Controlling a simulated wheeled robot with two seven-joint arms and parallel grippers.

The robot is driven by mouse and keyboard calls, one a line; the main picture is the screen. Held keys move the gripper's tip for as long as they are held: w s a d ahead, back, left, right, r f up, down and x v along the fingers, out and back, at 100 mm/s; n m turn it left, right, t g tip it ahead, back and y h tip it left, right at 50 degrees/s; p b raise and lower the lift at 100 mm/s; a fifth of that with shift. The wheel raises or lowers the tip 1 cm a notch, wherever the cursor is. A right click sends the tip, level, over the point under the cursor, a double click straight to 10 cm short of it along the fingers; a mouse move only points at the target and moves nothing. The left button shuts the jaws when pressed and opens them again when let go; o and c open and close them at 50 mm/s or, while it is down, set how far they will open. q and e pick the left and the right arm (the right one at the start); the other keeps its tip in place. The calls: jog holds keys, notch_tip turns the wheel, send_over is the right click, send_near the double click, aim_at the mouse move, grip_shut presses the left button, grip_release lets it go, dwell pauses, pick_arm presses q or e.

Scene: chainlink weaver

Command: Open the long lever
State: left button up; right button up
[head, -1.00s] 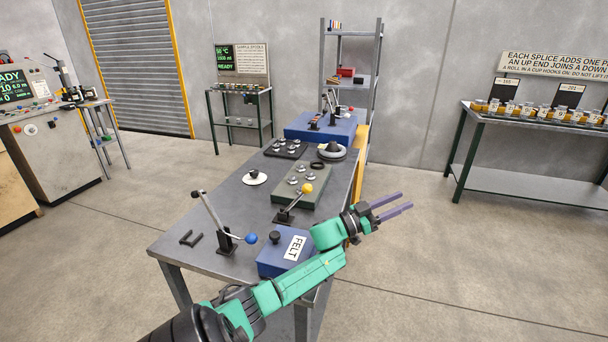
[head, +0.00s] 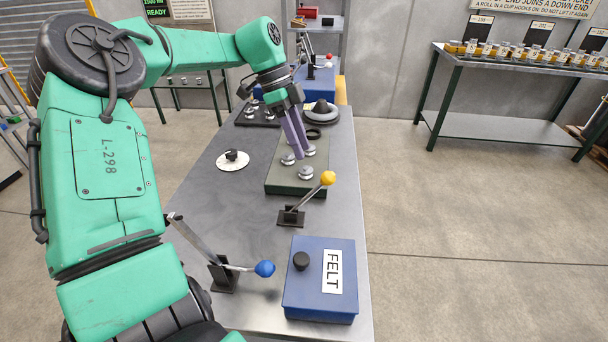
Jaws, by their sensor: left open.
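A lever with a blue knob (head: 264,269) stands on the near left of the grey table. Its black bracket (head: 222,276) carries a long metal bar slanting up to the left, partly hidden by my arm. A second lever with a yellow knob (head: 328,178) stands farther back, its rod tilted up to the right from a black base (head: 291,217). Which one is the long lever is not marked. My left gripper (head: 303,152) is open and points down over the green block, beyond the yellow knob and apart from both levers. My right gripper is not in view.
A blue box labelled FELT (head: 310,304) sits at the near right of the table (head: 205,195). A green block (head: 282,185) with silver studs lies under my left gripper. A white disc (head: 233,162) with a black knob lies left of it. The floor right of the table is clear.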

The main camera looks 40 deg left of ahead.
aim_at(321, 181)
pick_arm(q)
jog(key=d+f, duration=0.1)
jog(key=d, duration=0.1)
jog(key=d+f, duration=0.1)
jog(key=shift+s+d+f, duration=0.1)
jog(key=shift+s+d, duration=0.1)
jog(key=shift+d, duration=0.2)
jog(key=p+x, duration=0.1)
jog(key=x, duration=0.1)
jog(key=shift+d+f, duration=0.2)
jog(key=shift+d, duration=0.1)
jog(key=x, duration=0.5)
jog(key=a+p+x, duration=0.1)
jog(key=x, duration=0.2)
jog(key=shift+w+a+f, duration=0.15)
jog(key=shift+w, duration=0.2)
jog(key=shift+s, duration=0.1)
jog(key=shift+c, duration=0.2)
grip_shut()
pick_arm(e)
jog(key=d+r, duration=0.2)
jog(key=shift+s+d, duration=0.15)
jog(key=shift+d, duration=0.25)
